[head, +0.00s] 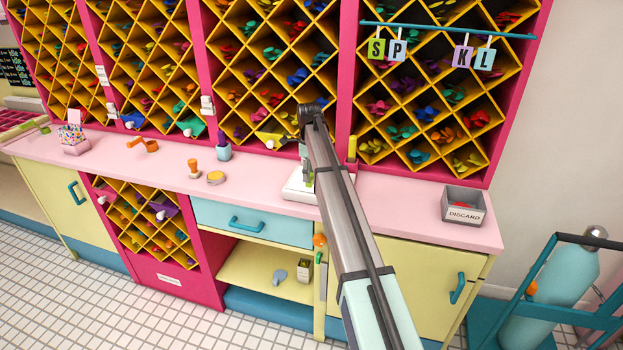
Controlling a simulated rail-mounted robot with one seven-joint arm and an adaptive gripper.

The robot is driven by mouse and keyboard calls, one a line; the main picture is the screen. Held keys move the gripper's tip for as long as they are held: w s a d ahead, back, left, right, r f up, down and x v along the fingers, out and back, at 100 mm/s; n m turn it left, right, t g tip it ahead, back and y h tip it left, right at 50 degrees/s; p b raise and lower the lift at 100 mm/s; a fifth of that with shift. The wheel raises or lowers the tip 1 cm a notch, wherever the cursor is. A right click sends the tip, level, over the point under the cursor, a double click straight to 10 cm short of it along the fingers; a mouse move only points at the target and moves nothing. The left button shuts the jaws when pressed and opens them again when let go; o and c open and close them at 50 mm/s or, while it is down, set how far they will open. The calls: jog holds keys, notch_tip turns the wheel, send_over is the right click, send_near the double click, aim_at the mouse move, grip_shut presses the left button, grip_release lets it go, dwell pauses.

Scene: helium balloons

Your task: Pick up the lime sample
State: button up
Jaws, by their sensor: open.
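A lime-green tag marked S (376,48) hangs at the left end of a teal rail (447,29) across the upper right rack. It is the only lime tag on the rail; whether it is the lime sample I cannot tell for sure. My arm rises from the bottom of the picture over the counter and ends in a dark joint in front of the racks, left of and below the tag and apart from it. My gripper's fingers do not show; they may be hidden behind the arm.
A grey tag P (397,48), a lilac tag K (463,56) and a pale blue tag L (485,58) share the rail. A grey DISCARD bin (463,202) stands on the right of the pink counter (405,207). A teal gas cylinder (550,290) stands at right.

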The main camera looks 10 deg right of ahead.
notch_tip(320, 180, down, 3)
jog(key=shift+f+p, duration=0.15)
jog(key=shift+p, duration=0.35)
jog(key=c, duration=1)
jog(key=shift+r, duration=0.2)
notch_tip(320, 180, up, 20)
jog(key=b, duration=0.5)
jog(key=shift+f, duration=0.15)
jog(key=shift+r+p, duration=1.25)
jog(key=shift+r, duration=1.25)
